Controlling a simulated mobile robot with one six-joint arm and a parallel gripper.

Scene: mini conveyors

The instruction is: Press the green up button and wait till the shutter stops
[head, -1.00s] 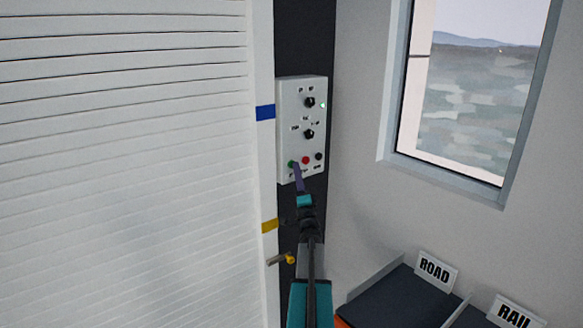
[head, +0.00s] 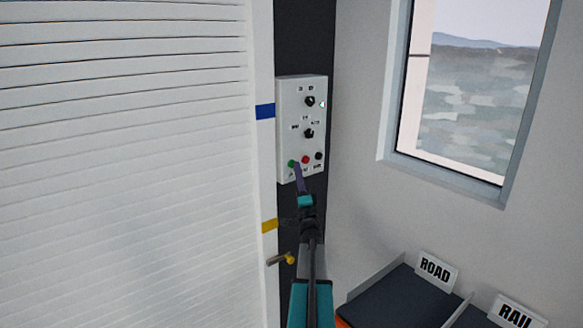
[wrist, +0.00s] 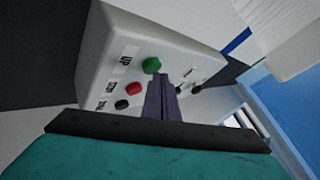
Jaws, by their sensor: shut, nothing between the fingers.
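The green up button (head: 291,163) is at the lower left of the white control box (head: 318,90) on the dark wall strip. In the wrist view the green button (wrist: 151,65) stands near the label UP. My gripper (head: 297,168) is shut and empty, its purple fingers pointing at the button. In the wrist view its fingertips (wrist: 161,78) are right beside the green button; I cannot tell whether they touch it. The white slatted shutter (head: 125,160) fills the left of the head view, with dark gaps between its upper slats. Its bottom edge is out of view.
A red button (head: 305,160) and a black button (head: 318,156) sit right of the green one. Two black knobs and a small lit lamp (head: 322,104) are above. ROAD (head: 435,270) and RAIL (head: 514,316) trays stand at lower right, below a window (head: 470,95).

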